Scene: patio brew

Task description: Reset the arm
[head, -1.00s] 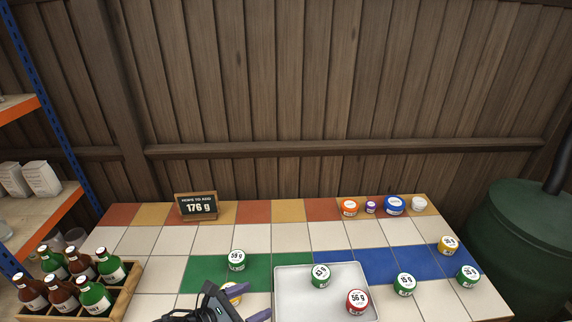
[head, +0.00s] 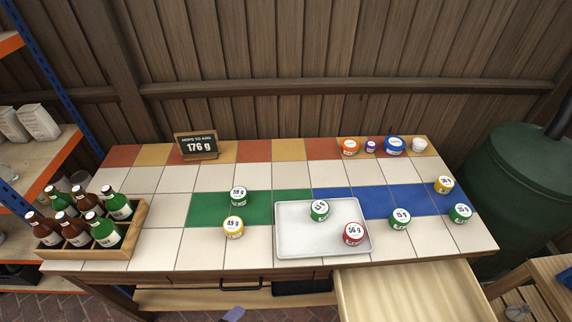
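Only a small purple-grey fingertip of what looks like my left gripper (head: 232,313) shows at the bottom edge of the head view, in front of the table and below its top. The rest of that gripper is out of frame, so its opening cannot be seen. My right gripper is not in view. On the tiled table (head: 290,176), a white tray (head: 290,243) holds a green-banded jar (head: 319,210) and a red jar marked 56 g (head: 353,234). A yellow jar (head: 233,227) and a green jar marked 59 g (head: 238,197) stand left of the tray.
A bottle crate (head: 127,245) stands at the table's left end. A sign reading 176 g (head: 198,146) and several small jars, including a blue one (head: 394,146), line the back. More jars stand right of the tray. An open, apparently empty drawer (head: 410,295) juts out at front right.

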